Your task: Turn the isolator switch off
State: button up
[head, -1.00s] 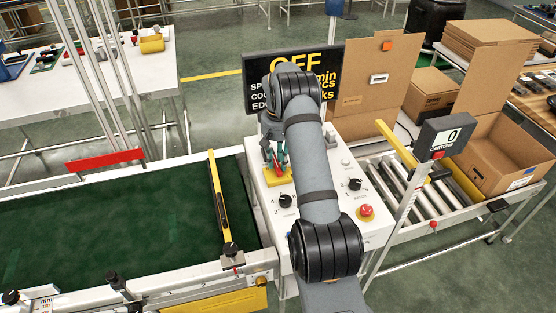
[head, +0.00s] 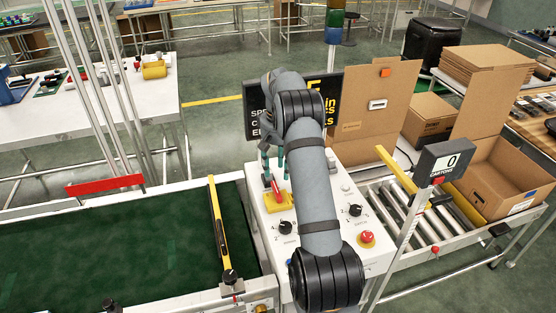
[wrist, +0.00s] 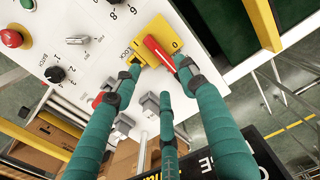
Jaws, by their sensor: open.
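The isolator switch is a yellow plate (head: 281,203) with a red handle (head: 276,190) on the white control panel's left part. In the wrist view the yellow plate (wrist: 152,30) carries a "LOCK" label and an "O" mark, and the red handle (wrist: 158,50) lies slanted across it. My gripper (wrist: 158,68) is open, its teal fingers spread around the handle's lower end. The right fingertip is close beside the handle; I cannot tell whether it touches. In the head view my gripper (head: 273,165) is partly hidden by my arm, just behind the switch.
Black knobs (head: 285,228) and a red emergency button (head: 367,237) share the panel. A black display (head: 258,108) stands behind, partly covered by my arm. The green conveyor belt (head: 110,245) lies left; rollers and a carton (head: 510,180) lie right.

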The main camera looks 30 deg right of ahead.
aim_at(278, 189)
notch_tip(278, 189, up, 4)
jog(key=shift+f, duration=0.2)
jog(key=shift+f, duration=0.1)
dwell(0.3)
notch_tip(278, 189, down, 12)
dwell(0.5)
dwell(0.3)
